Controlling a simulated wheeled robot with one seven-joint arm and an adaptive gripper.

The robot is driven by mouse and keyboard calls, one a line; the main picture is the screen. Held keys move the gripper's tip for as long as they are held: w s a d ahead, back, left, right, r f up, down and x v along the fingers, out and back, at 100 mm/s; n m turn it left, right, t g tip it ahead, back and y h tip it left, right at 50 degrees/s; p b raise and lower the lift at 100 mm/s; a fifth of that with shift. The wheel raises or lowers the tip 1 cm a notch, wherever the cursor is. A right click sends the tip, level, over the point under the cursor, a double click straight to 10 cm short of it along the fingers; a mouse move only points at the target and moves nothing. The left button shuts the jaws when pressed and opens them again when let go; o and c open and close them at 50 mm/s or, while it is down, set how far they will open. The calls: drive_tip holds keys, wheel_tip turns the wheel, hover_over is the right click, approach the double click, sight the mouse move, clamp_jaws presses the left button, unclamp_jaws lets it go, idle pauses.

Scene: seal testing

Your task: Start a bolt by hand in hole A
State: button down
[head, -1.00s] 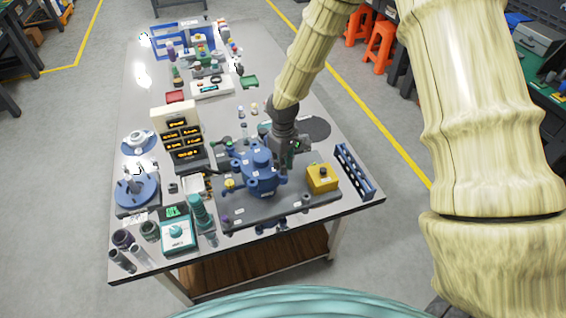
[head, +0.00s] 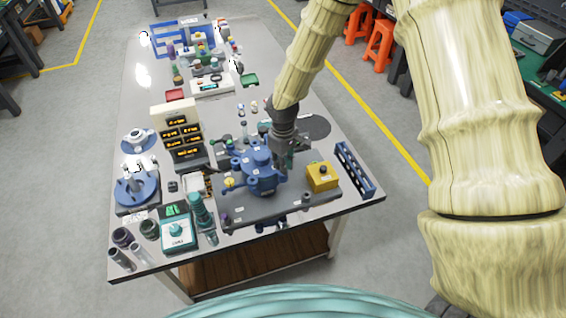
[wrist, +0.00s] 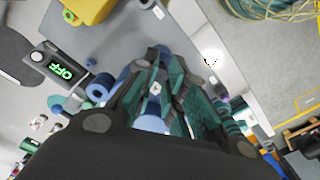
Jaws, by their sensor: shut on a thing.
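The blue flanged housing (head: 258,172) stands on the dark base plate (head: 238,207) near the front of the bench. My gripper (head: 285,163) points down at the right rear side of this housing. In the wrist view the teal fingers of my gripper (wrist: 168,78) are closed together over blue parts of the housing (wrist: 103,87). They are shut on a small part, taken to be a bolt, which is mostly hidden between them. I cannot make out hole A or its letter, nor whether the held part touches the housing.
A yellow box (head: 321,177) sits on the plate close to my gripper's right, with a blue slotted rack (head: 354,171) beyond it. A display stand (head: 180,136) and a teal device (head: 177,232) are on the left. Some bench top is clear behind the arm.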

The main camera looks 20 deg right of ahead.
drive_tip(key=shift+f, duration=0.4)
idle(0.6)
drive_tip(key=m, duration=0.4)
drive_tip(key=shift+s, duration=0.1)
idle(0.3)
drive_tip(key=shift+m, duration=0.5)
drive_tip(key=m, duration=0.3)
drive_tip(key=shift+f, duration=0.1)
